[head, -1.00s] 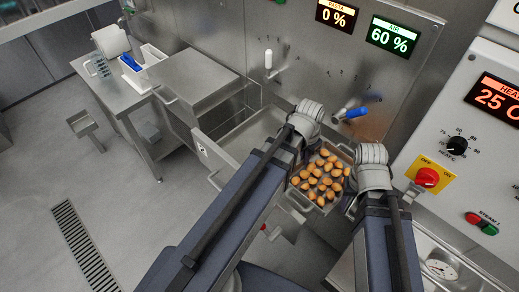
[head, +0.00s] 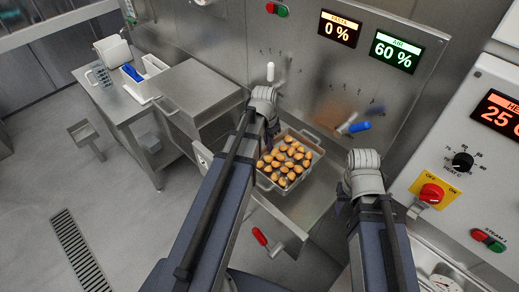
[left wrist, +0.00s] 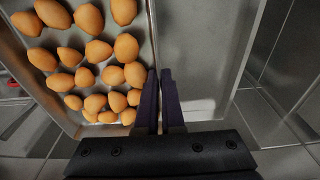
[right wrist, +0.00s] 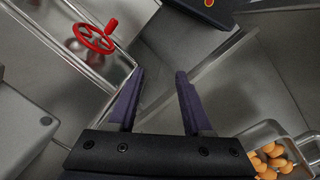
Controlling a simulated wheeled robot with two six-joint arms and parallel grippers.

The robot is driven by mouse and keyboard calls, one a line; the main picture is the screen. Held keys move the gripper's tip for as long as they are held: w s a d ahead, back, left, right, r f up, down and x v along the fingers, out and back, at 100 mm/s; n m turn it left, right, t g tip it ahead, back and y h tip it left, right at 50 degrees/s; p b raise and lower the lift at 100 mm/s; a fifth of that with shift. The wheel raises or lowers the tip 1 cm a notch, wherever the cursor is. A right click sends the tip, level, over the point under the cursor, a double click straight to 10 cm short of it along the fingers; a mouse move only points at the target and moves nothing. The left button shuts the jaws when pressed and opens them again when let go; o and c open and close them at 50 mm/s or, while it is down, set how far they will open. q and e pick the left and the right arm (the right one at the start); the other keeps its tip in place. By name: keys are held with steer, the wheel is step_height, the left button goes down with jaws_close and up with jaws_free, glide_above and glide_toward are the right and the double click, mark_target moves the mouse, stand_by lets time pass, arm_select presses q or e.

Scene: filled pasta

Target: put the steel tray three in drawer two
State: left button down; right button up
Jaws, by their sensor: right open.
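The steel tray (head: 309,152), filled with brown pasta pieces, is over or in an open steel drawer (head: 312,196) below the wall panel. I cannot tell whether it rests on the drawer floor. My left gripper is behind its wrist in the head view; in the left wrist view its fingers (left wrist: 160,100) are nearly together on the tray's side wall (left wrist: 138,35). The bare drawer floor (left wrist: 205,50) lies right of them. My right gripper (right wrist: 157,88) is open and empty, right of the tray, which shows at the lower right of the right wrist view (right wrist: 264,132).
A steel side table (head: 125,105) with a blue-topped item stands at the left. A blue-handled valve (head: 358,127) juts from the wall above the drawer. A red handle (head: 259,236) is below the drawer. A control panel (head: 460,140) stands at the right.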

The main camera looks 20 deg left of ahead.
arm_select(q)
steer(key=a, duration=0.1)
steer(key=w+a+f+b, duration=0.1)
steer(key=a, duration=0.1)
steer(key=a+f+b, duration=0.1)
steer(key=shift+w+a, duration=0.3)
steer(key=shift+a, duration=0.05)
steer(key=shift+f, duration=0.2)
step_height(320, 180, down, 5)
steer(key=b, duration=0.5)
steer(key=shift+d+r, duration=0.1)
steer(key=shift+r, duration=0.1)
steer(key=shift+f, duration=0.1)
steer(key=shift+f, duration=0.15)
steer(key=c, duration=1)
jaws_free()
steer(key=shift+c, duration=0.2)
steer(key=shift+r, duration=0.2)
